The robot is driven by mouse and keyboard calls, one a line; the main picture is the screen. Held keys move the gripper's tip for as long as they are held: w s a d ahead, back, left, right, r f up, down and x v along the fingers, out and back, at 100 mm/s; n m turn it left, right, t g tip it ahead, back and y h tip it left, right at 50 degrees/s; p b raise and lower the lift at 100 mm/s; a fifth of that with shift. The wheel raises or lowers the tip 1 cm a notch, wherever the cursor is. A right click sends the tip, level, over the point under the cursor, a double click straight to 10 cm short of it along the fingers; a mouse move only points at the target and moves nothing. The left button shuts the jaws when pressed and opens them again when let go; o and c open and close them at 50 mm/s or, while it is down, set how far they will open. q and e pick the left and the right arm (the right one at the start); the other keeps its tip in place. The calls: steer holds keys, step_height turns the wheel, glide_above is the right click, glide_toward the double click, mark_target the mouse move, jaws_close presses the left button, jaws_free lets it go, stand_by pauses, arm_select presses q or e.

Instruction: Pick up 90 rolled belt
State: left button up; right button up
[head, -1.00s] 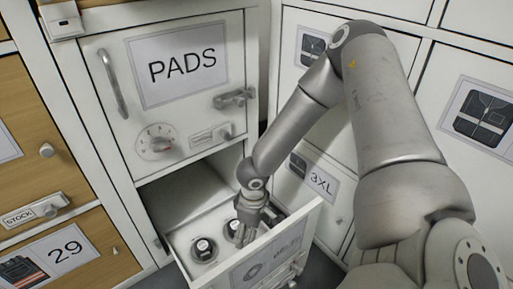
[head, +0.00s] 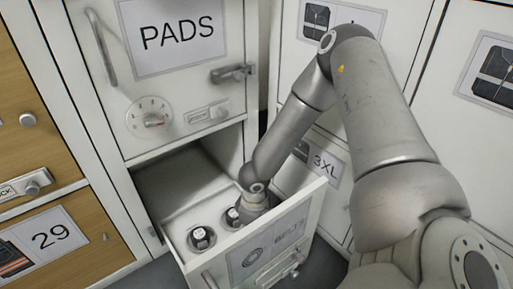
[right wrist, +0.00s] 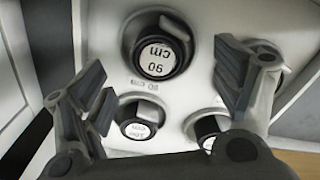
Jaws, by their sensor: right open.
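The 90 rolled belt (right wrist: 160,55) is a dark roll with a white "90 cm" label, seated in a round holder in the open drawer. In the right wrist view it lies between and beyond the two fingers of my right gripper (right wrist: 163,75), which is open and empty. In the head view my right gripper (head: 258,203) is down inside the drawer, its fingers mostly hidden. Two belts show there, one at the front (head: 200,238) and one beside the gripper (head: 231,217); their labels are too small to read. My left gripper is out of view.
The drawer front (head: 265,250), labelled BELTS, stands just right of my gripper. Two other rolled belts, left (right wrist: 138,122) and right (right wrist: 207,130), sit close by in their holders. The closed PADS door (head: 175,65) is above, and a 3XL locker (head: 310,165) stands behind.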

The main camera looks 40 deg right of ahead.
step_height(320, 180, down, 3)
steer(key=shift+d+f+b, duration=0.1)
steer(key=shift+b, duration=0.85)
steer(key=c, duration=1.2)
steer(key=shift+r, duration=0.2)
